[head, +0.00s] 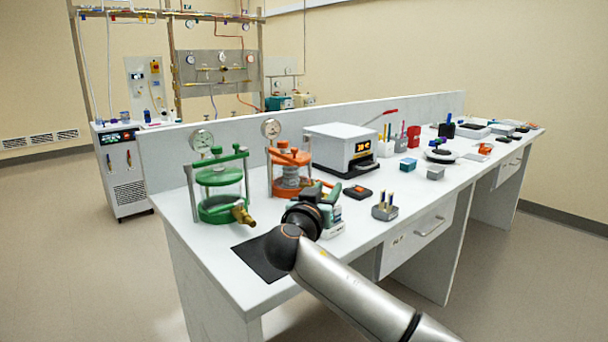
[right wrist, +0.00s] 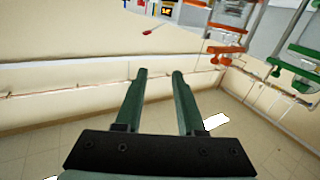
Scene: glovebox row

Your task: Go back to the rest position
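My right arm (head: 345,287) reaches in from the lower right over the left part of the bench. Its gripper (head: 327,188) is above the bench top, just right of the orange clamp-framed vessel (head: 292,170), and partly hides what is behind it. In the right wrist view the two green fingers (right wrist: 159,74) are apart with nothing between them. My left arm and gripper do not show.
The bench (head: 232,237) carries a green clamp-framed vessel (head: 221,183), a white box instrument (head: 341,145), a grey holder (head: 385,208) and a black-and-orange item (head: 357,192). A dark mat (head: 258,262) lies at the front left. Open floor (head: 110,270) is at the left.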

